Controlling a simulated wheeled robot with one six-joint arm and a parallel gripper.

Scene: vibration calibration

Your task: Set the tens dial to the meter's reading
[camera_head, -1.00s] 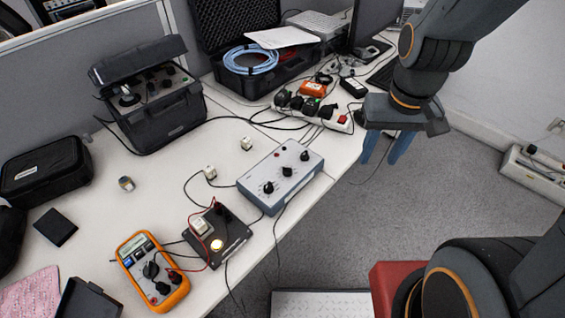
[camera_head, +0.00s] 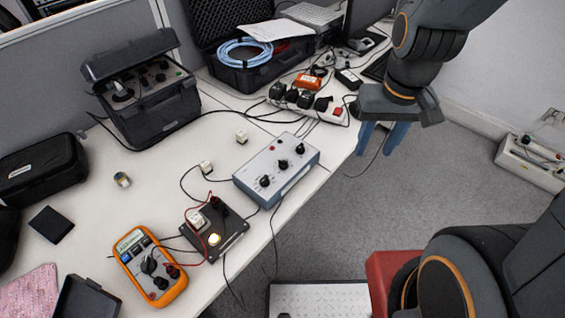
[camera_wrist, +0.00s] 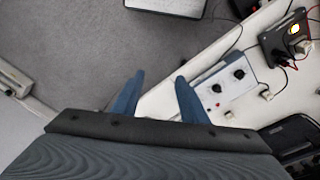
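The grey-blue dial box (camera_head: 276,160) sits near the table's front edge in the head view, with three black knobs in a row on its top. In the wrist view the box (camera_wrist: 226,96) shows two knobs clearly; which knob is the tens dial cannot be read. The orange multimeter (camera_head: 166,292) lies at the front left of the table; its display (camera_head: 130,240) is lit but too small to read. My gripper (camera_head: 381,138) is open and empty, off the table edge to the right of the box. Its two blue fingers (camera_wrist: 157,92) are apart in the wrist view.
A black base with a lit yellow lamp (camera_head: 214,239) stands between meter and box, with cables around it. A power strip (camera_head: 332,117) with adapters lies behind the box. An open black case (camera_head: 150,108) stands at the back left. Floor is clear below my gripper.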

